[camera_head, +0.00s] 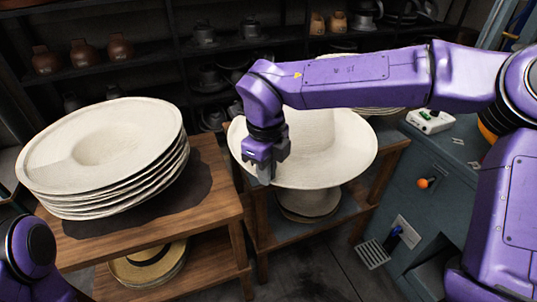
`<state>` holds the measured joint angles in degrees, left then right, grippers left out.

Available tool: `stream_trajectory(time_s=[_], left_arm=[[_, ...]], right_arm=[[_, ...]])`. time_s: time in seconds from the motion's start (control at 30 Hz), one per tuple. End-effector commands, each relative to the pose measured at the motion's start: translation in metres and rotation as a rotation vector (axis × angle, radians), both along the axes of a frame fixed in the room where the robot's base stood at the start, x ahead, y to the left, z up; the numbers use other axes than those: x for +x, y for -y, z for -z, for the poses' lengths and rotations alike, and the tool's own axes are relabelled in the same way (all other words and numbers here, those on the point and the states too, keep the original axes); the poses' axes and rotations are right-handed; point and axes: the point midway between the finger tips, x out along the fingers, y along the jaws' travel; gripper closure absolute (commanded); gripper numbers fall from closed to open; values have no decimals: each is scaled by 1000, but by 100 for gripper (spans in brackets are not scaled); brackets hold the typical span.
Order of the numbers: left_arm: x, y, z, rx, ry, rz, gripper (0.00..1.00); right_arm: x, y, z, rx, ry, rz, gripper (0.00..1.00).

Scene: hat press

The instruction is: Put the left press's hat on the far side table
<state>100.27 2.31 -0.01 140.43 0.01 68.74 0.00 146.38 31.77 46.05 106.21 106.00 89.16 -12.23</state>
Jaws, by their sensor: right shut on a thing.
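A white wide-brimmed hat (335,160) is in the middle of the head view, held over a wooden side table (392,158). My right gripper (265,172) is shut on the near left part of its brim. The arm passes in front of the hat and hides part of its back. I cannot tell whether the hat touches what is under it. My left arm shows only at the bottom left corner; its gripper is out of view.
A stack of several white hats (105,150) stands on a wooden table (215,190) at the left. A straw hat (150,262) lies on its lower shelf. A blue-grey machine (405,190) stands at the right. Dark shelves with hat moulds (120,48) line the back.

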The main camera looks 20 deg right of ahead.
Motion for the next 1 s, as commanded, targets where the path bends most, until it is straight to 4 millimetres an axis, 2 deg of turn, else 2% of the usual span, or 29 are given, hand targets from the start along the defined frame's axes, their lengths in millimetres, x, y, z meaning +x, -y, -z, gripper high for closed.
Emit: stream_trajectory(time_s=[0.3, 0.5, 0.73, 0.9, 1.0], left_arm=[[0, 0, -23, 0, 1, 0, 60], [0, 0, -30, 0, 0, 0, 60], [0, 0, -33, 0, 1, 0, 60], [0, 0, -36, 0, 1, 0, 60], [0, 0, -36, 0, 1, 0, 60]], right_arm=[[72, -25, 26, -1, 9, -1, 100], [107, -36, 67, 2, 5, -4, 100], [127, -38, 91, 3, 1, -1, 100], [128, -38, 119, 3, 1, -1, 100], [128, -38, 122, 5, 4, 0, 100]])
